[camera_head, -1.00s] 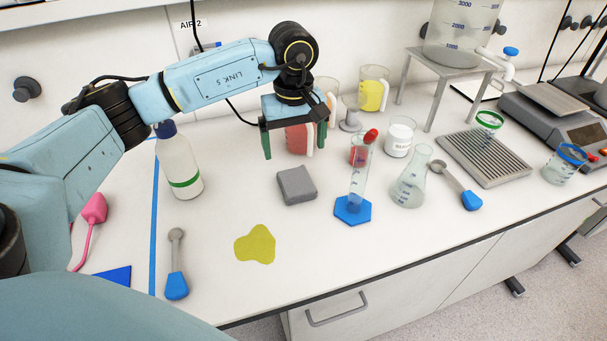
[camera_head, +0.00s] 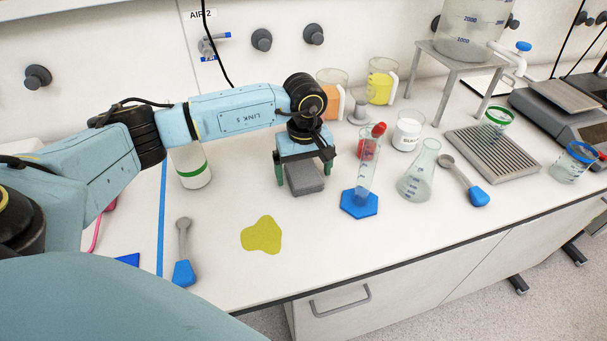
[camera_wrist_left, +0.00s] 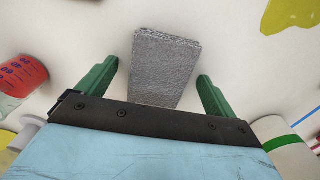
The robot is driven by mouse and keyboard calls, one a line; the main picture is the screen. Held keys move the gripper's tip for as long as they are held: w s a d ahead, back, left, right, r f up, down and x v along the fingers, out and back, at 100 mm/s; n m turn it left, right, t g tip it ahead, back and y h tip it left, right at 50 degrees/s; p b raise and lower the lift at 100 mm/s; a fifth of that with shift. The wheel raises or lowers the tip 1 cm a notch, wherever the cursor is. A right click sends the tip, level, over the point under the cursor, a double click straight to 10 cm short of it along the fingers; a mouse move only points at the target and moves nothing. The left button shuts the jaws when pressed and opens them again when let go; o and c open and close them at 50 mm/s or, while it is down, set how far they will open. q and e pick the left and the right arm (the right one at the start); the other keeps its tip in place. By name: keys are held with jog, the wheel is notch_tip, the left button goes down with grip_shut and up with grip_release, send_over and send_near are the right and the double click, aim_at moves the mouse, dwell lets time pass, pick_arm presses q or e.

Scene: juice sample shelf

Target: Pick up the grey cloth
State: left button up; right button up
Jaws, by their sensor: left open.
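The grey cloth (camera_head: 305,178) is a folded rectangular pad lying on the white bench in the head view. In the left wrist view the cloth (camera_wrist_left: 164,66) lies between and ahead of the two green fingers. My left gripper (camera_head: 303,178) is open and above the cloth, with its fingers to either side of it. It also shows in the left wrist view (camera_wrist_left: 158,82), where a gap is seen between each finger and the cloth. The far part of the cloth is hidden by the gripper in the head view. My right gripper is not in view.
A measuring cylinder (camera_head: 366,180) on a blue hexagonal foot and a flask (camera_head: 419,172) stand right of the cloth. A yellow-green spill (camera_head: 262,235) lies in front. A white bottle (camera_head: 193,170) stands left, partly behind my arm. Bench between spill and cylinder is clear.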

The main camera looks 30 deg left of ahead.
aim_at(304, 174)
pick_arm(q)
jog(key=shift+c, duration=0.4)
jog(key=c, duration=1)
jog(key=shift+r, duration=0.15)
notch_tip(304, 174, up, 10)
jog(key=o, duration=0.3)
jog(key=shift+c, duration=1)
